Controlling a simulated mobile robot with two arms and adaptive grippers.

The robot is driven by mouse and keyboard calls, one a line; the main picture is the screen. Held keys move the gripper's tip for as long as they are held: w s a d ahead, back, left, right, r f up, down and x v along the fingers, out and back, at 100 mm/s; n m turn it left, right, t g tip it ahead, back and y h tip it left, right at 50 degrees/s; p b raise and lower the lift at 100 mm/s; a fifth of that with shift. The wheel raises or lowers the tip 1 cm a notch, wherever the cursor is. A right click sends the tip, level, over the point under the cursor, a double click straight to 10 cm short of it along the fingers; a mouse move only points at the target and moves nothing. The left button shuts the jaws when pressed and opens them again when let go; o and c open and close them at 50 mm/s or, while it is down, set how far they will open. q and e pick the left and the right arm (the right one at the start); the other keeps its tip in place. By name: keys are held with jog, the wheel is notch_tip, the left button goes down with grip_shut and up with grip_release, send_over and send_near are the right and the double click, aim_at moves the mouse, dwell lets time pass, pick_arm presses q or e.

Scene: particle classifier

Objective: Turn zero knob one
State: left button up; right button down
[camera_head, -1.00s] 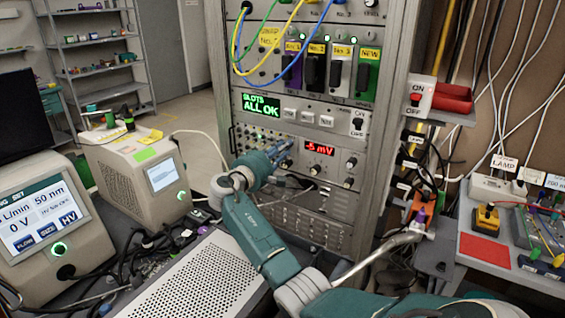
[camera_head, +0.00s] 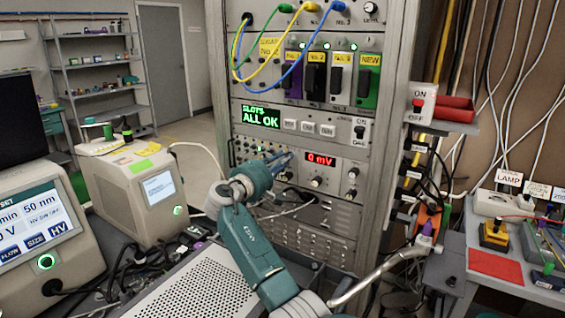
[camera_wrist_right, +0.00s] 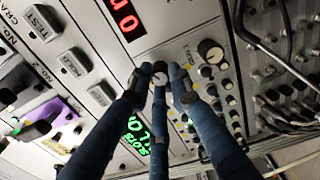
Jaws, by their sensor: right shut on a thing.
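My right gripper (camera_wrist_right: 160,82) has its dark blue fingers closed around a small pale-capped knob (camera_wrist_right: 160,78) on the grey panel in the right wrist view. The knob's label is hidden. In the head view, my teal right arm reaches to the rack, and the right gripper (camera_head: 283,160) is at the panel beside the red display (camera_head: 320,159). The display reads 0 mV; part of it shows in the right wrist view (camera_wrist_right: 122,14). The gripped knob cannot be made out in the head view. My left gripper is not in view.
More black knobs (camera_wrist_right: 210,51) sit close to the fingers. A green display (camera_head: 260,116) reading "SLOTS ALL OK" is above. Cables (camera_head: 285,210) hang below the gripper. A perforated grey box (camera_head: 190,295) stands in front of the rack.

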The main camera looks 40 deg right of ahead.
jog(key=shift+f, duration=0.15)
jog(key=c, duration=1.6)
grip_release()
jog(key=v, duration=1.2)
